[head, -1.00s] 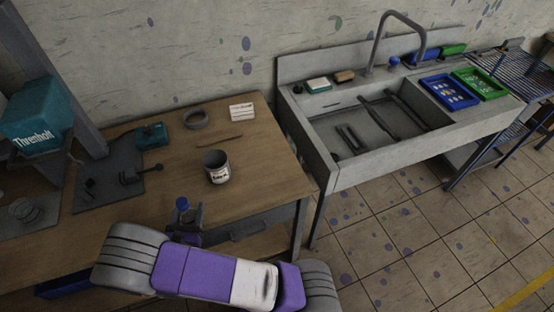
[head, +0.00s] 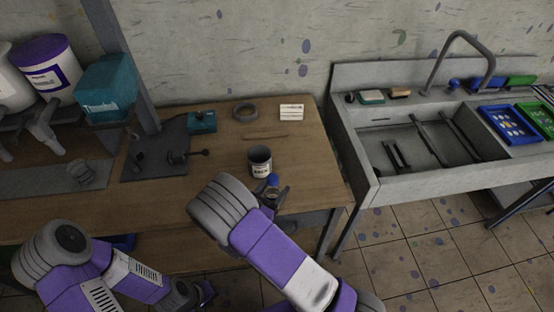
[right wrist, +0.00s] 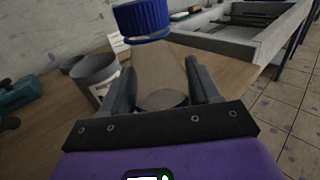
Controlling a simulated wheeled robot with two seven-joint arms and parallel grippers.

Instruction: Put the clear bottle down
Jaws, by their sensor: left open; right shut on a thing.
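The clear bottle with a blue cap (head: 273,180) is in my right gripper (head: 275,196), close in front of the grey tin (head: 260,163) on the wooden table. In the right wrist view, the blue cap (right wrist: 142,18) and see-through body (right wrist: 160,72) stand between the two fingers of my right gripper (right wrist: 162,92). The bottle looks roughly upright. Whether its base touches the table is hidden. My left gripper (head: 200,292) is open and empty at the lower edge of the head view, in front of the table.
The wooden table (head: 225,190) has bare room left of the tin. A tape ring (head: 245,112), a white card stack (head: 291,112) and a teal device (head: 202,122) lie behind. The sink (head: 435,165) is at right.

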